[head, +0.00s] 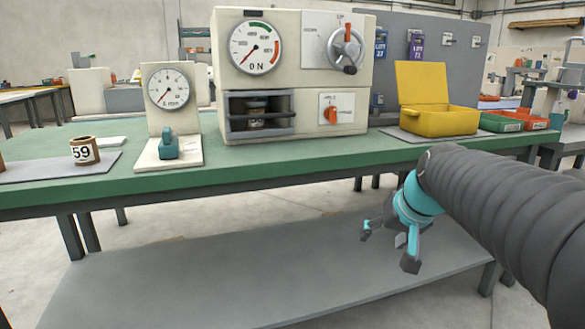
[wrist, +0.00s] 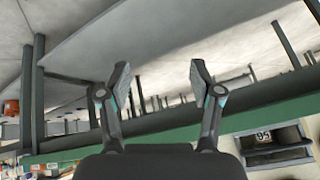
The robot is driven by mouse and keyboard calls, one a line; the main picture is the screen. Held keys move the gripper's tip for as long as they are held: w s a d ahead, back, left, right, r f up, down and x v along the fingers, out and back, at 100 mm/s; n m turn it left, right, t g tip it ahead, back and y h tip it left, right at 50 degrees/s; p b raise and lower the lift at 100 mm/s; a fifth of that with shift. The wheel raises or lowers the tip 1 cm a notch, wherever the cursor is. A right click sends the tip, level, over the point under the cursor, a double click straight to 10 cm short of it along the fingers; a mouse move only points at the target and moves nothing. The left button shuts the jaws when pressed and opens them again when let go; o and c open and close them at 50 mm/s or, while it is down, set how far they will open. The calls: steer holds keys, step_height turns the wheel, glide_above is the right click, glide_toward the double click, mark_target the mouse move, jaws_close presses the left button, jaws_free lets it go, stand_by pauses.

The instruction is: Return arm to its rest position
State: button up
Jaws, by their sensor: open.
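My gripper (head: 388,247) is in the head view at the right, in front of the green bench (head: 240,185) and lower than its top. Its fingers are spread and hold nothing. It also shows in the wrist view (wrist: 158,75), with its two fingers apart and only free space between them. My dark ribbed arm comes in from the right edge of the head view. The gripper appears clear of the bench edge, though the exact gap cannot be told.
On the bench stand a cream machine (head: 290,75) with dials, a small gauge stand (head: 168,110), a cup marked 59 (head: 84,151), an open yellow box (head: 436,105), a green bin (head: 500,121) and a red bin (head: 530,119). A grey lower shelf (head: 250,270) lies under the bench.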

steer(key=s+a+f+p, duration=0.1)
steer(key=s+f, duration=0.3)
steer(key=s, duration=0.6)
steer(key=s+a+f+n+g+h+p, duration=0.1)
steer(key=s+f, duration=0.2)
steer(key=s, duration=0.8)
steer(key=shift+a+f+n+h, duration=0.15)
steer(key=shift+f+n+h, duration=0.15)
steer(key=shift+f, duration=0.05)
